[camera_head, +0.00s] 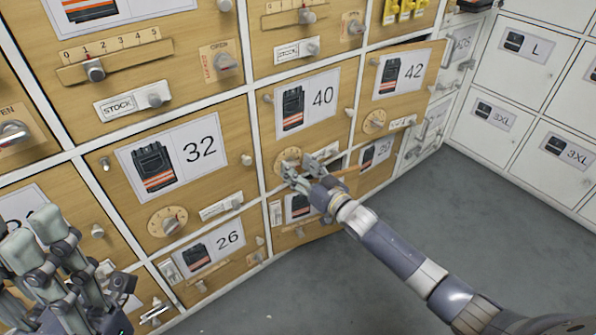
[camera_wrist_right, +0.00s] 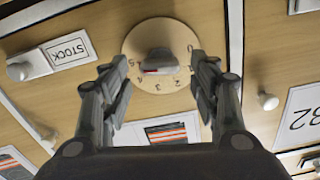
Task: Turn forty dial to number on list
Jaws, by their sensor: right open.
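The forty dial (camera_head: 287,155) is a round wooden disc on the panel marked 40 (camera_head: 322,96). In the right wrist view the dial (camera_wrist_right: 134,45) has numbers around its rim and a dark knob (camera_wrist_right: 158,60) with a red mark. I cannot tell exactly which number the mark points at. My right gripper (camera_head: 304,169) is at the dial; its open fingers (camera_wrist_right: 160,88) stand on either side of the knob, with visible gaps. My left gripper (camera_head: 38,235) is at the lower left, away from this dial; its opening is unclear. I see no list.
Panel 32 (camera_head: 201,147) with its own dial (camera_head: 167,222) is to the left. Panel 42 (camera_head: 412,71) with another dial (camera_head: 374,121) is to the right. White lockers (camera_head: 526,55) stand at the far right. The grey floor (camera_head: 470,220) is clear.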

